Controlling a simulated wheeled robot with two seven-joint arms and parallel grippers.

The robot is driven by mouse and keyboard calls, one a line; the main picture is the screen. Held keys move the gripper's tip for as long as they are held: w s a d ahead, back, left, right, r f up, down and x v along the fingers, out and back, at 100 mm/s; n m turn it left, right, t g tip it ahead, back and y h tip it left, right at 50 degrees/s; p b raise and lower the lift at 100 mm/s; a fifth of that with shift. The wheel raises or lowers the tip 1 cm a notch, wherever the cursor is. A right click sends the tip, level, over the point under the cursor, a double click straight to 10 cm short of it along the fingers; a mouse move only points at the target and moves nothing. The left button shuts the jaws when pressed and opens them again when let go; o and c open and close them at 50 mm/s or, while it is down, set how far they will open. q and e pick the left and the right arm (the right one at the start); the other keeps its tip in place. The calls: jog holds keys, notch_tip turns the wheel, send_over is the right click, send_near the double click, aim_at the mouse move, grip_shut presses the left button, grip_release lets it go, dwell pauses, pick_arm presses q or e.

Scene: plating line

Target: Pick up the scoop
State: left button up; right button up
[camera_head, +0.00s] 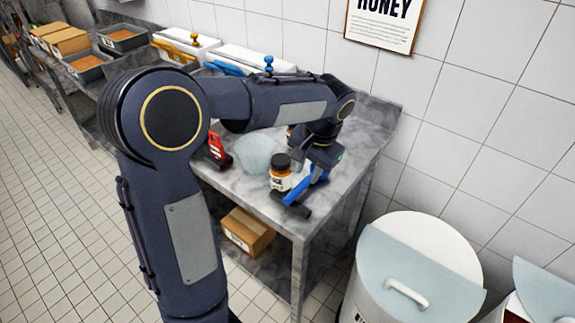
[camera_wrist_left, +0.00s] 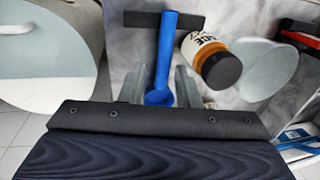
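A blue tool (camera_head: 306,184) with a dark crossbar lies near the front right edge of the marble counter. My left gripper (camera_head: 318,165) is over the tool, pointing down. In the wrist view the left gripper (camera_wrist_left: 159,85) has a finger on each side of the shaft, apart, with a gap visible. My right gripper is not in view.
A pale translucent bowl (camera_head: 254,152) and a red item (camera_head: 217,148) are further left. White containers line the back wall. A lidded white bin (camera_head: 440,250) stands right of the counter.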

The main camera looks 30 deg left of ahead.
aim_at(299, 187)
pick_arm(q)
jog(key=f, duration=0.2)
jog(key=a+f, duration=0.1)
jog(key=f, duration=0.2)
jog(key=a+f, duration=0.1)
jog(key=f, duration=0.1)
jog(key=shift+w+a+f+p, duration=0.1)
jog(key=shift+f+p, duration=0.2)
grip_shut()
